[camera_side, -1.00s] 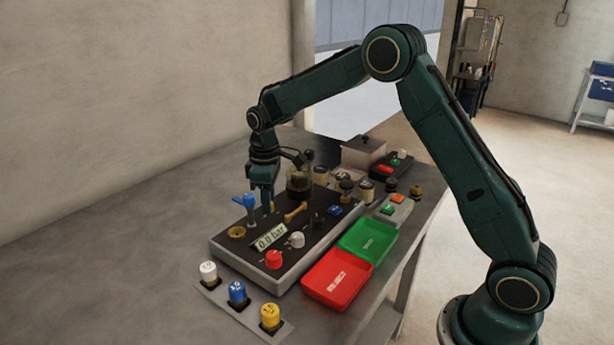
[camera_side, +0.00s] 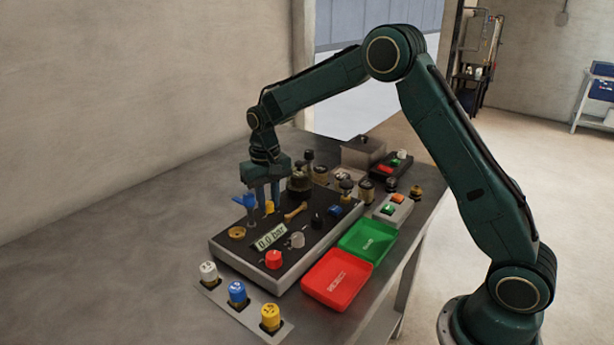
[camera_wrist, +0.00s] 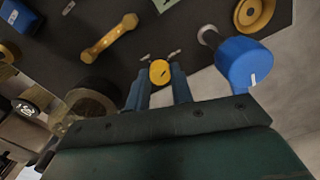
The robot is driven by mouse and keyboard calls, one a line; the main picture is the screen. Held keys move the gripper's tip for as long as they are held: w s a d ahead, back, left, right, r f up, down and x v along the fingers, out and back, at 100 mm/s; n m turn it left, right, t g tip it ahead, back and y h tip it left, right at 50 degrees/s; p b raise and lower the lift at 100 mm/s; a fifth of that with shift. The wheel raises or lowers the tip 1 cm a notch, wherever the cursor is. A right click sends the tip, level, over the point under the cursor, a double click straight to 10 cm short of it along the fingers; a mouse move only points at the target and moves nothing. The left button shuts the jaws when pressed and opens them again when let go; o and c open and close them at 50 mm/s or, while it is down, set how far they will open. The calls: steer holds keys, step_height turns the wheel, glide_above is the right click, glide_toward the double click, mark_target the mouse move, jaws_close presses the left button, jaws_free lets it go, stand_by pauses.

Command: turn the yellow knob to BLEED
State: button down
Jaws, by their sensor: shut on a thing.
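The yellow knob (camera_side: 270,207) is on the dark top of the control panel, behind the gauge display reading 0.0 bar (camera_side: 271,237). My gripper (camera_side: 265,205) points down with its fingers around the knob. In the wrist view the round yellow knob top (camera_wrist: 160,71), with a small dark mark, sits between the two blue-grey fingertips (camera_wrist: 160,84). My gripper is shut on it. Small pale labels show on the panel just beyond the knob, too small to read, so I cannot tell which one the mark faces.
A blue-handled valve (camera_side: 247,203) stands close left of my fingers. A yellow lever (camera_side: 295,211), a red knob (camera_side: 273,259) and a grey-white round part (camera_side: 297,240) share the panel. Red (camera_side: 337,279) and green (camera_side: 367,243) trays lie to the right.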

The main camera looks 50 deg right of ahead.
mark_target(269, 203)
steer(key=shift+m, duration=0.4)
steer(key=c, duration=1.2)
jaws_free()
steer(key=shift+r, duration=0.15)
step_height(269, 203, up, 14)
